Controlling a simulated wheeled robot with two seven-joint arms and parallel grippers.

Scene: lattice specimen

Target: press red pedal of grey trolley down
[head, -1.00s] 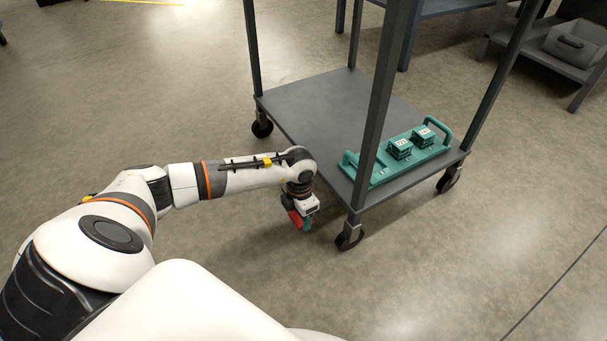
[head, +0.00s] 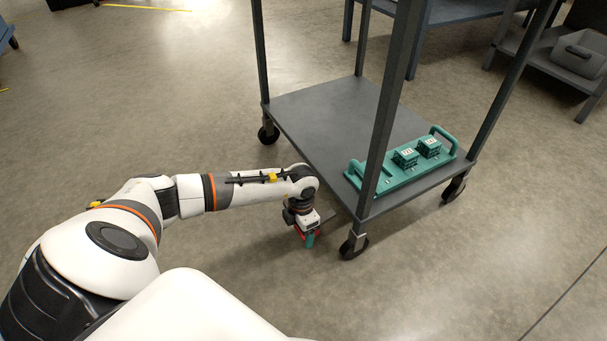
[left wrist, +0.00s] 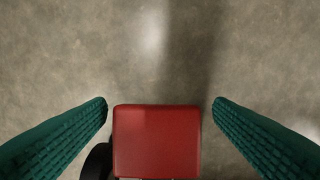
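The grey trolley (head: 338,107) stands on casters right of centre in the head view. Its red pedal (left wrist: 157,141) fills the lower middle of the left wrist view; in the head view only a sliver of red shows beside my gripper. My left gripper (head: 308,240) is low by the trolley's near caster, pointing down. In the left wrist view its two green fingers (left wrist: 160,108) are spread wide, one on each side of the pedal, with a gap on both sides. Nothing is held. I cannot tell whether the fingertips reach the pedal's height. My right gripper is not in view.
A green tray (head: 397,181) with handles carries two small green blocks on the trolley's lower shelf. The trolley's near post (head: 385,110) and near caster (head: 354,246) are close to my left gripper. A grey bin (head: 580,52) sits at the far right. The floor in front is clear.

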